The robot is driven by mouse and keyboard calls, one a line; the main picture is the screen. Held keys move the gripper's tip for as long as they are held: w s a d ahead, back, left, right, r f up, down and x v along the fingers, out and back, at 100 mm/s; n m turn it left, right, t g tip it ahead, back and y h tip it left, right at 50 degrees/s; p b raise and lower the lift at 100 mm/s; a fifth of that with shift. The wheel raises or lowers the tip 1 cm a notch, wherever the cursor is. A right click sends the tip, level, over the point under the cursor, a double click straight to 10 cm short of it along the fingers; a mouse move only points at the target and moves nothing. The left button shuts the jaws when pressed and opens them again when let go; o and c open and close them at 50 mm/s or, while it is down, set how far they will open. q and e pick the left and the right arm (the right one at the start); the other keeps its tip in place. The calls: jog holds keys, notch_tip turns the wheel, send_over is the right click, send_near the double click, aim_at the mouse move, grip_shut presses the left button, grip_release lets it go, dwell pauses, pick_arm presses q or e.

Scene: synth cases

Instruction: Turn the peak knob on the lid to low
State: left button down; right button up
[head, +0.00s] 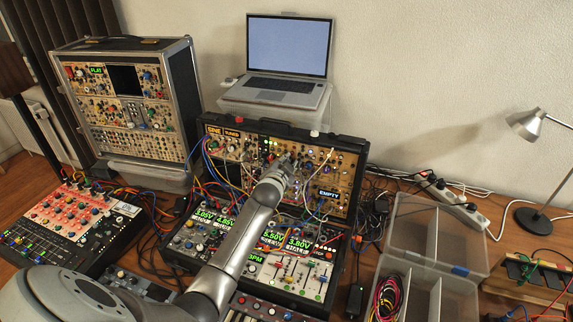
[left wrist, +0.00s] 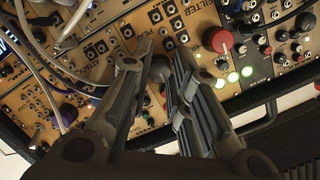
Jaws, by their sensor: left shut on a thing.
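The open synth case's lid (head: 347,165) stands upright behind its base, with gold-coloured module panels full of knobs and cables. My left arm reaches up across the base, and my left gripper (head: 284,165) is at the middle of the lid. In the left wrist view my left gripper (left wrist: 160,62) is shut on a small dark grey knob (left wrist: 160,70), a finger on either side. A panel beside it reads FILTER. The fingers hide most of the knob, so I cannot read its pointer or label. My right gripper is not in view.
A big red knob (left wrist: 218,40) and lit green lights (left wrist: 233,77) sit close to the right finger. Patch cables cross the lid. A laptop (head: 287,60) stands behind, a second case (head: 128,95) at left, and clear plastic bins (head: 437,235) at right.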

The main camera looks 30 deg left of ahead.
pick_arm(q)
jog(key=shift+f, duration=0.2)
jog(key=c, duration=1.3)
grip_release()
jog(key=shift+c, duration=0.2)
jog(key=shift+r, duration=0.1)
jog(key=shift+s, duration=0.1)
jog(key=v, duration=1.2)
